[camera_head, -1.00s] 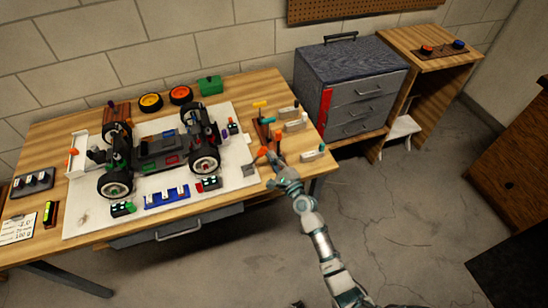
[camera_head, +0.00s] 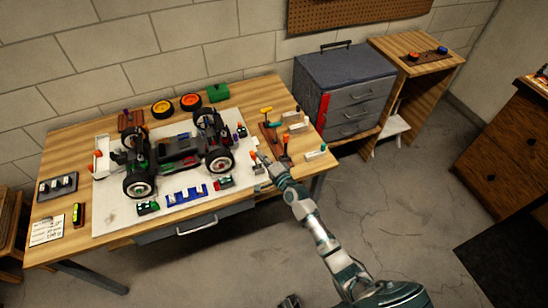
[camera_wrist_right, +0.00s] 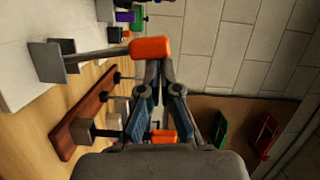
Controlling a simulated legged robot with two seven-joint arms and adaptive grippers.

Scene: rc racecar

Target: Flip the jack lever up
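The jack lever (camera_wrist_right: 100,57) is a grey bar with an orange grip (camera_wrist_right: 151,48), rising from a small grey base (camera_wrist_right: 48,63) in the right wrist view. It stands roughly upright. In the head view its orange grip (camera_head: 254,155) is at the white mat's right corner. My right gripper (camera_wrist_right: 158,68) has its fingertips close together at the orange grip, with no clear gap between them. It looks shut, with the grip against or just beyond the tips; a grasp is not visible. In the head view my right gripper (camera_head: 266,161) is just right of the lever. My left gripper is not in view.
The RC car (camera_head: 178,154) sits on the white mat (camera_head: 112,216). A brown tool rack (camera_head: 271,137) with coloured handles, one orange (camera_head: 285,139), stands close behind my right gripper. A grey drawer cabinet (camera_head: 345,90) is at the back right.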

